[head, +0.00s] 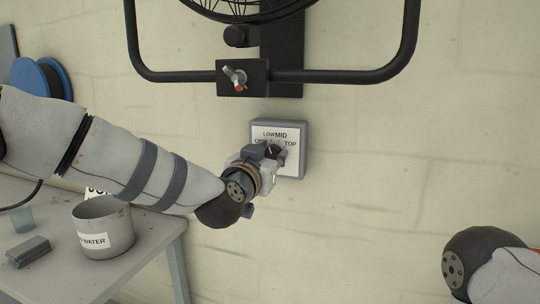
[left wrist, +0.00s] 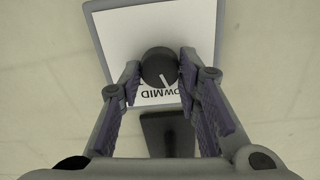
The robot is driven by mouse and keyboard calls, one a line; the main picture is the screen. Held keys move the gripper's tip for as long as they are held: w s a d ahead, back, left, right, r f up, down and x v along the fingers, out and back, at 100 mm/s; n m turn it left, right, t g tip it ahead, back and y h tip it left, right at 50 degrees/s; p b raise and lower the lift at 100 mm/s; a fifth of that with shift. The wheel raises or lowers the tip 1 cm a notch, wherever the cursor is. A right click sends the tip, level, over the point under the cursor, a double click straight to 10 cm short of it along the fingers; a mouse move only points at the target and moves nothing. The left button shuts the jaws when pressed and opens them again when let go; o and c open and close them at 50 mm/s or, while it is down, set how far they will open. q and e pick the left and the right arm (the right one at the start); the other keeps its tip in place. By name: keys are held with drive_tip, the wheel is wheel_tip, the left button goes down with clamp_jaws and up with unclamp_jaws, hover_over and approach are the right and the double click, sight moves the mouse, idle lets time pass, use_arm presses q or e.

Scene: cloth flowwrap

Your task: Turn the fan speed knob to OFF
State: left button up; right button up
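The fan speed knob (left wrist: 159,66) is dark and round with a white pointer line. It sits on a grey wall box with a white label plate (left wrist: 120,38). The left wrist view shows the plate upside down, and the pointer line points toward the LOW end of the "LOWMID" text. In the head view the box (head: 304,150) is mostly clear, but my left gripper (head: 274,153) covers part of its label. My left gripper's fingers lie on both sides of the knob and appear to touch it. My right gripper is out of view; only part of that arm shows.
Above the box hangs a black tube frame (head: 340,76) with a smaller control (head: 235,77) and part of a wheel-like fan. At lower left, a table (head: 165,245) holds a metal pot (head: 103,226) labelled WATER and a dark block (head: 28,252). The wall right of the box is clear.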

use_arm(q)
drive_tip(key=shift+n, duration=0.3)
drive_tip(key=n, duration=0.3)
drive_tip(key=shift+a+n, duration=0.1)
drive_tip(key=shift+n, duration=2)
drive_tip(key=o, duration=1.1)
drive_tip(key=shift+o, duration=0.2)
